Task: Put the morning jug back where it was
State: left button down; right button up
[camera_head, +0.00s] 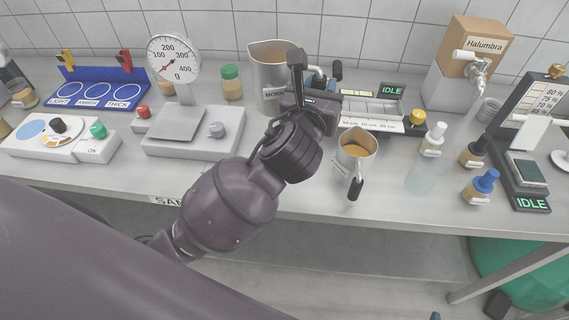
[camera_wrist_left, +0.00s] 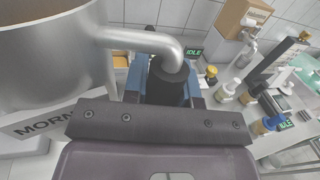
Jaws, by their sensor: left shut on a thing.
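The morning jug (camera_head: 270,70) is a large steel jug with a label that begins "MORN". It is upright at the back of the bench, right of the dial scale. Whether its base touches the bench is hidden by my arm. My left gripper (camera_head: 322,84) is shut on the jug's handle, on its right side. In the left wrist view the jug (camera_wrist_left: 50,60) fills the left, and its handle (camera_wrist_left: 150,40) runs into a black grip between my blue fingers (camera_wrist_left: 168,88). My right gripper is not in view.
A smaller steel jug (camera_head: 355,152) with tan contents stands right of my wrist. The dial scale (camera_head: 195,132) and a green-capped jar (camera_head: 231,82) are left of the morning jug. A device marked IDLE (camera_head: 375,112) is close on the right. Several bottles stand further right.

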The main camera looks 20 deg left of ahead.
pick_arm(q)
jog(key=f+b, duration=0.3)
jog(key=f, duration=0.6)
jog(key=f+b, duration=0.4)
jog(key=f, duration=0.6)
jog(key=shift+s+a+f, duration=0.1)
jog(key=shift+a, duration=0.1)
jog(key=shift+f, duration=0.55)
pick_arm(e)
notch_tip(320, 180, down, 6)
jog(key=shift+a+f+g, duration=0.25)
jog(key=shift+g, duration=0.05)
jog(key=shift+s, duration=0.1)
